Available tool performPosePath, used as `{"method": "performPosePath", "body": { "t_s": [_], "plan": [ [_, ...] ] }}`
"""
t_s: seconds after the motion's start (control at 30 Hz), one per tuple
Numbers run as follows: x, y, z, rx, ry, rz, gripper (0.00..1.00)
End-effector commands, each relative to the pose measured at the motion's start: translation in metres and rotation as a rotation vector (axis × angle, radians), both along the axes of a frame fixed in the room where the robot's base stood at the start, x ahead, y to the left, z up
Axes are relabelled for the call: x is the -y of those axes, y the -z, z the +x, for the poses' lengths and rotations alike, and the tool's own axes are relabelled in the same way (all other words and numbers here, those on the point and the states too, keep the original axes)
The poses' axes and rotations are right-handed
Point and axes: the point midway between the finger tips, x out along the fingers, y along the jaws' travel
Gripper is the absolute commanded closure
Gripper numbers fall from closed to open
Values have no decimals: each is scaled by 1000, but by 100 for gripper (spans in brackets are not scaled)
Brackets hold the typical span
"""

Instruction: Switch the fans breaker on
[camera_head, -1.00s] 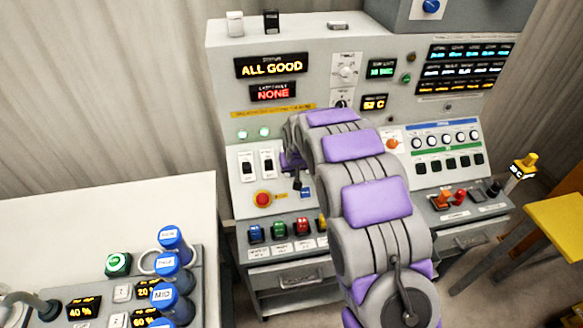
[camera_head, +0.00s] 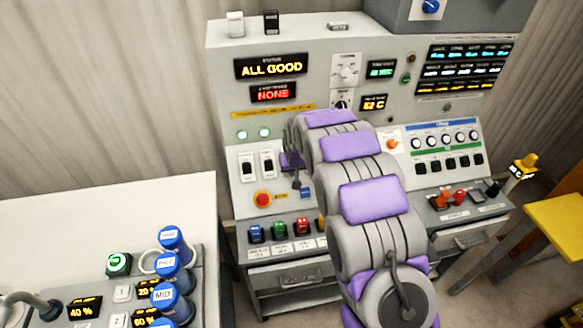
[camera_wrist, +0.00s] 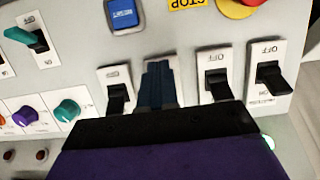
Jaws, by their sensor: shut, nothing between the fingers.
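In the wrist view a row of black breaker levers on white plates crosses the panel: one left of my gripper (camera_wrist: 160,85), and a middle one (camera_wrist: 217,88) and a far-right one (camera_wrist: 272,82) to its right. My gripper's dark blue fingers are shut and empty, in front of another white plate, whose lever they hide. I cannot tell whether they touch it. No label here clearly reads as fans, so I cannot tell which is the fans breaker. In the head view two breakers (camera_head: 247,167) show left of my arm, which covers the panel to their right.
A red emergency button on yellow (camera_head: 263,199) sits below the breakers. In the wrist view a blue button (camera_wrist: 123,14), a teal-lever switch (camera_wrist: 38,40) and a teal knob (camera_wrist: 67,110) are nearby. A white table (camera_head: 100,215) stands at the left.

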Motion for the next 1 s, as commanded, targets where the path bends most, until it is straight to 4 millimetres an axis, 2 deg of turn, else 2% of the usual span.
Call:
{"method": "performPosePath", "body": {
  "t_s": [0.7, 1.0],
  "plan": [
    [-5, -5, 15, 0, 0, 0, 100],
    [-3, -10, 9, 2, -1, 0, 100]
  ]
}}
